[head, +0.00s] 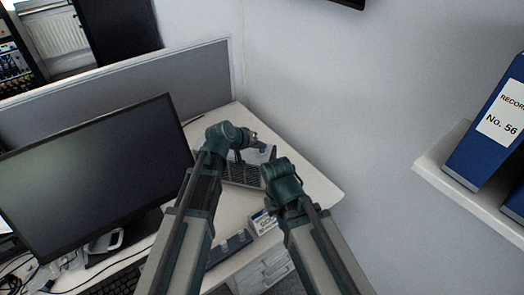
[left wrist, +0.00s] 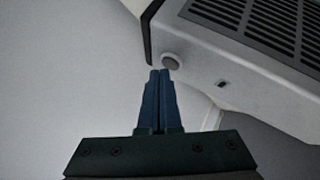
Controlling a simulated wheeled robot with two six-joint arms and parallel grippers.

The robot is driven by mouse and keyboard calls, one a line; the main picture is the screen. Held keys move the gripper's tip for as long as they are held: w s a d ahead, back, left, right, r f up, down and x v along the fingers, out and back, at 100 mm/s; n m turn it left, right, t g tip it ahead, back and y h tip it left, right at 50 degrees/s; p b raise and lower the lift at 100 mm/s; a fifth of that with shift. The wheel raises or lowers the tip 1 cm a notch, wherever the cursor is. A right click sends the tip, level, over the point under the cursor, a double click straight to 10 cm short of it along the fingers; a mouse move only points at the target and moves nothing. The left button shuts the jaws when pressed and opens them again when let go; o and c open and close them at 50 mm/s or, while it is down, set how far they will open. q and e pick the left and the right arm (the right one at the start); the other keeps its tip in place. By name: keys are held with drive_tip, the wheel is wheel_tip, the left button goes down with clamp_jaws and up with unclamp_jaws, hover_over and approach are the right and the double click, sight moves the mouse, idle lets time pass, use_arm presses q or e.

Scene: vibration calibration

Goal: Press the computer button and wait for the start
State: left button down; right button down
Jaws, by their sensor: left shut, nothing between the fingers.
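The computer (head: 243,173) is a light box with a dark slotted grille, on the desk by the wall; my arms partly cover it. In the left wrist view its white case (left wrist: 250,75) fills the upper right. A round grey button (left wrist: 171,61) sits near the corner of that case. My left gripper (left wrist: 160,72) is shut and empty, its blue fingertips right beside the button; I cannot tell if they touch it. In the head view the left gripper (head: 262,144) is at the computer's far side.
A dark monitor (head: 90,170) stands on the desk (head: 318,188) at left, with a keyboard (head: 122,283) below it. A grey partition (head: 190,82) runs behind. A shelf (head: 470,192) with blue binders (head: 482,145) juts from the wall at right.

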sight(260, 154)
use_arm(q)
drive_tip(key=shift+f+b, duration=0.35)
drive_tip(key=shift+f, duration=0.05)
drive_tip(key=shift+r, duration=0.15)
idle(0.5)
drive_tip(key=shift+r+p, duration=0.7)
drive_tip(key=shift+p, duration=0.1)
wheel_tip(260, 154, up, 5)
drive_tip(key=p, duration=0.5)
idle(0.6)
